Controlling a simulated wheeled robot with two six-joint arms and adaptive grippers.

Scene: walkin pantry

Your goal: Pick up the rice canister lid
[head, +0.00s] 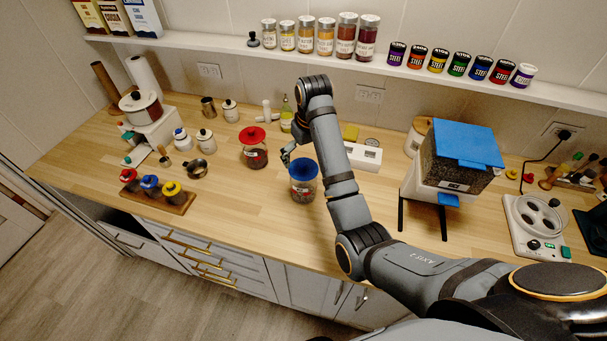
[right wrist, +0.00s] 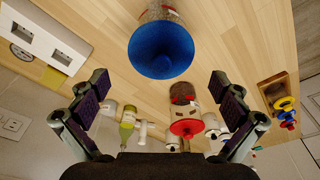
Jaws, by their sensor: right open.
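A clear canister with a blue lid (head: 302,169) stands upright on the wooden counter. A second clear canister (head: 256,155) with a red lid (head: 252,134) stands left of it. I cannot read which label says rice. My right gripper (head: 287,155) is just behind and left of the blue lid, partly hidden by my arm. In the right wrist view, my right gripper (right wrist: 160,90) is open and empty. The blue lid (right wrist: 162,50) is beyond the fingers, apart from them, and the red lid (right wrist: 187,128) shows lower between them. My left gripper is not in view.
A dispenser with a blue top (head: 466,142) stands right of my arm. A green bottle (head: 286,115) and a white socket block (head: 364,156) are behind the canisters. A wooden rack with colored knobs (head: 160,199) sits front left. The counter's front middle is clear.

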